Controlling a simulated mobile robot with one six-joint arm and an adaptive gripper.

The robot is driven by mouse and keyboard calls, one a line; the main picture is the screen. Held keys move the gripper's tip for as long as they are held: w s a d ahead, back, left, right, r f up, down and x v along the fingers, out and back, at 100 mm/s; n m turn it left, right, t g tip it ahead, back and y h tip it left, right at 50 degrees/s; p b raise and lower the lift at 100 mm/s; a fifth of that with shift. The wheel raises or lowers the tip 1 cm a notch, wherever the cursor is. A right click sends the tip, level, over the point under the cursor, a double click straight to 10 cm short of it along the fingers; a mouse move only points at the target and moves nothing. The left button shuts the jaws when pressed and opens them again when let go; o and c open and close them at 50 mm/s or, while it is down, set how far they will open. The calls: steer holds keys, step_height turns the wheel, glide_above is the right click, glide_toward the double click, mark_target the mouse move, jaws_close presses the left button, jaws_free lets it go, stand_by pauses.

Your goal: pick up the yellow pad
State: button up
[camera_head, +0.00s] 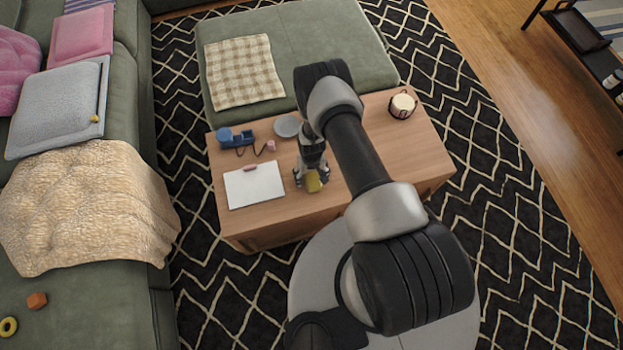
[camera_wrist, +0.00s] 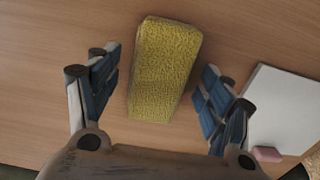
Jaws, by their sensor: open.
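The yellow pad (camera_wrist: 163,72) is a rough-textured block on the wooden table (camera_wrist: 60,30). In the wrist view it lies between and slightly beyond the two fingers of my gripper (camera_wrist: 155,97). The gripper is open, with a gap on either side of the pad. In the head view the yellow pad (camera_head: 313,183) shows just below my gripper (camera_head: 312,178), near the table's front edge, partly hidden by the fingers. I cannot tell how high the fingertips are above the table.
A blue object (camera_head: 236,138), a grey dish (camera_head: 287,126) and a candle-like jar (camera_head: 402,105) stand further back. The table's right part is mostly clear.

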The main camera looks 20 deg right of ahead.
mark_target(312, 176)
steer(key=shift+c, duration=0.3)
steer(key=c, duration=1.1)
steer(key=shift+r, duration=0.1)
step_height(312, 176, up, 20)
steer(key=p, duration=0.7)
steer(key=o, duration=0.5)
steer(key=shift+f, duration=0.2)
steer(key=c, duration=0.4)
